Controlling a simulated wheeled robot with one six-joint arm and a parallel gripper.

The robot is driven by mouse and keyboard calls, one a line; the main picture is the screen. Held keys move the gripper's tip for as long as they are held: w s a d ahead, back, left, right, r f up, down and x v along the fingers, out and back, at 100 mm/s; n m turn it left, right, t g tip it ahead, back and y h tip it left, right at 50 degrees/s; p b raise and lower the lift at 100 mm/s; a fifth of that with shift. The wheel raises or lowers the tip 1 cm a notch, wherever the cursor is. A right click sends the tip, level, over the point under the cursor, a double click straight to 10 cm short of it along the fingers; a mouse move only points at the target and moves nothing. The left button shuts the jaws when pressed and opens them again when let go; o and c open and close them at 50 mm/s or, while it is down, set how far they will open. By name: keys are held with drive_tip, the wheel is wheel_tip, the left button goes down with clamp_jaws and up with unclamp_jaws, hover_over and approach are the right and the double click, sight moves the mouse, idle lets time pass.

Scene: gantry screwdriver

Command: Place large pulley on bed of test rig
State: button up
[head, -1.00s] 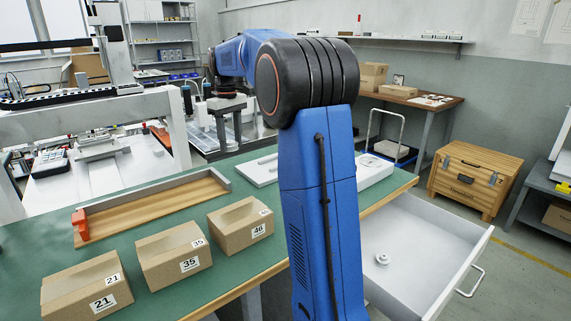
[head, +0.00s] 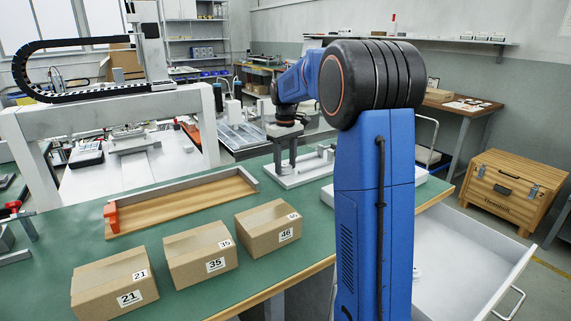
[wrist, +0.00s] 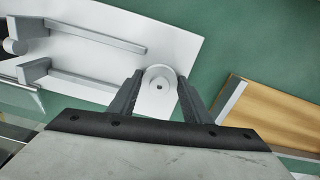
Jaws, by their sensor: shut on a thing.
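A light round pulley (wrist: 160,90) with a small dark centre hole sits between the two dark fingers of my gripper (wrist: 160,78) in the wrist view. The fingers are shut on it. Behind it is the white bed of the test rig (wrist: 150,32), with grey bars on it; the pulley overlaps the bed's edge beside the green table top. In the head view my gripper (head: 285,158) points down at the white bed (head: 288,182). The pulley is hard to make out there, and I cannot tell whether it touches the bed.
A wooden board with grey rails (head: 185,205) lies left of the rig. Cardboard boxes labelled 21 (head: 115,283), 35 (head: 200,252) and 46 (head: 268,228) stand along the table's front. An open white drawer (head: 465,255) is at right. A gantry frame (head: 90,122) stands at left.

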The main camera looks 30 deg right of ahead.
sight(285, 165)
drive_tip(key=o, duration=1.1)
wheel_tip(285, 165, up, 12)
drive_tip(key=shift+r, duration=0.1)
idle(0.4)
